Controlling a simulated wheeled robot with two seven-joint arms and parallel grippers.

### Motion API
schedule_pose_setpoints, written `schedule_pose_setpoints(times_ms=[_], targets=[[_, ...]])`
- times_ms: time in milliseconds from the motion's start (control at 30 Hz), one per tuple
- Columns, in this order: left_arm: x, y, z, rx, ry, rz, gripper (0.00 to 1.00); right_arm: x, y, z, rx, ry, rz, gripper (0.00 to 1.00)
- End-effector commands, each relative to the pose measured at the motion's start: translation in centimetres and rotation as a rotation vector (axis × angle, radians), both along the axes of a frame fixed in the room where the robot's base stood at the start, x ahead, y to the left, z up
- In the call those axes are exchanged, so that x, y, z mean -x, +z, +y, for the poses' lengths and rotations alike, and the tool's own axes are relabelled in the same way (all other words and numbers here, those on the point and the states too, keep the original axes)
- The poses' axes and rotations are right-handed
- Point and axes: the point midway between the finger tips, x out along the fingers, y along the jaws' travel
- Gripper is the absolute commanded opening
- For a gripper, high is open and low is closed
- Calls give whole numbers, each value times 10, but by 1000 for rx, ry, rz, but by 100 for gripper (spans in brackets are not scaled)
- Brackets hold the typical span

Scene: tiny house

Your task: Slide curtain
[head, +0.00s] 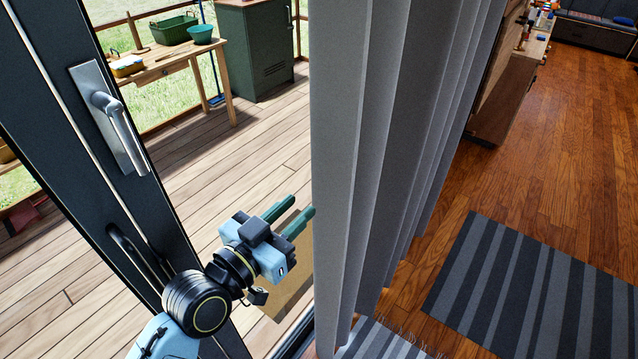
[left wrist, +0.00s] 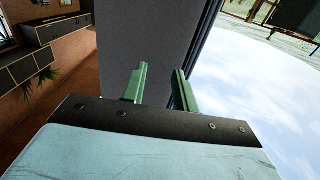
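The grey pleated curtain (head: 375,150) hangs down the middle of the head view, gathered in folds. My left gripper (head: 292,216) has two green fingers pointing right toward the curtain's left edge. The fingers are apart, with a gap between them, and nothing shows in the gap. In the left wrist view the open fingers (left wrist: 158,88) point at the grey curtain (left wrist: 150,45), which fills the space ahead. I cannot tell whether the fingertips touch it. My right gripper is not in view.
A dark-framed glass door with a metal handle (head: 118,125) stands left of the curtain. Beyond it are a wooden deck, a small table (head: 170,66) and a green cabinet (head: 256,48). Striped rugs (head: 540,290) lie on the wood floor at right, near a wooden cabinet (head: 505,95).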

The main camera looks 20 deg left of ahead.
Motion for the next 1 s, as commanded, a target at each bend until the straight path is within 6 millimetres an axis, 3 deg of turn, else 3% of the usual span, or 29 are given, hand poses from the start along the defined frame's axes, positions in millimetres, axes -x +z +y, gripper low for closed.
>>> schedule_pose_setpoints(times_ms=[200,400,800,1000], targets=[[-40,1,-14,2,1,0,29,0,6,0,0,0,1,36],[-62,0,-22,1,1,0,29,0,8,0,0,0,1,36],[-69,-1,-25,0,0,2,29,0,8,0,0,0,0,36],[-69,-1,-25,0,0,2,4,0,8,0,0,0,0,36]])
